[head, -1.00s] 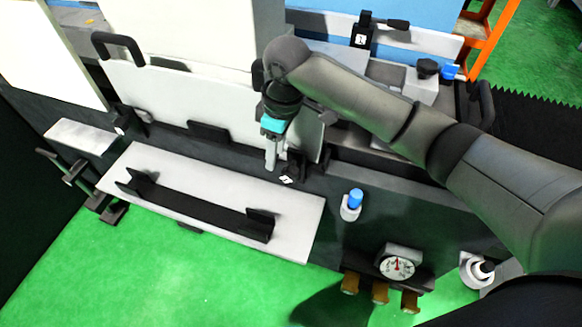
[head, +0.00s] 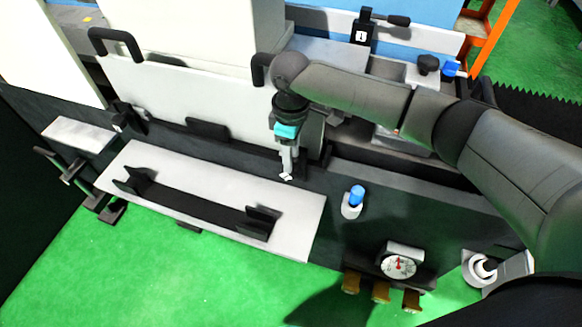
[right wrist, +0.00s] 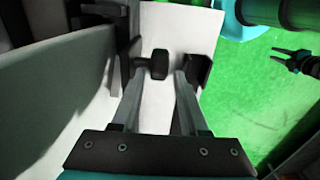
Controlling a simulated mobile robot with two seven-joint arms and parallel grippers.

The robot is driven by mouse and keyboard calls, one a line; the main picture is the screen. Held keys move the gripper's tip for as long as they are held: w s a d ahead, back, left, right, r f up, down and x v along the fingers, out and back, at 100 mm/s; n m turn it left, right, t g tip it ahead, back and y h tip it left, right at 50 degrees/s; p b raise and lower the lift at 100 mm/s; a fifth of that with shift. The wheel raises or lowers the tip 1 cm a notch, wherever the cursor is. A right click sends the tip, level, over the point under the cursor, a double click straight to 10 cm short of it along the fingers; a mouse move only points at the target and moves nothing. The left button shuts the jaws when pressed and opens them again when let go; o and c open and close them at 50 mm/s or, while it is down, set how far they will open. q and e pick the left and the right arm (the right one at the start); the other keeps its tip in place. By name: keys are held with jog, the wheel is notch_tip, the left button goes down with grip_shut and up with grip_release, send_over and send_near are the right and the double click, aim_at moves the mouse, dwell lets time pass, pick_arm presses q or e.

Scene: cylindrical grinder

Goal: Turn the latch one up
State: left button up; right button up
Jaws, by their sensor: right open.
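My right gripper (head: 287,172) reaches down from the right arm to the front of the machine, beside the corner of the white door panel. A small dark latch with a white label (head: 285,177) is at its fingertips and mostly hidden behind them. In the right wrist view the gripper (right wrist: 158,80) is open, fingers apart, with a black knob (right wrist: 157,63) between and just beyond the tips. I cannot tell whether the fingers touch it. Another black latch (head: 361,36) with a white label and a lever stands at the back, its lever pointing right.
A white front panel with a long black handle (head: 195,208) lies below left of the gripper. A blue button (head: 356,195) is to the right, and a round dial gauge (head: 398,265) is lower right. A tall white door panel (head: 165,95) is close behind the gripper.

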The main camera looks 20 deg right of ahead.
jog(key=shift+f+b, duration=0.3)
jog(key=shift+f, duration=1.9)
grip_shut()
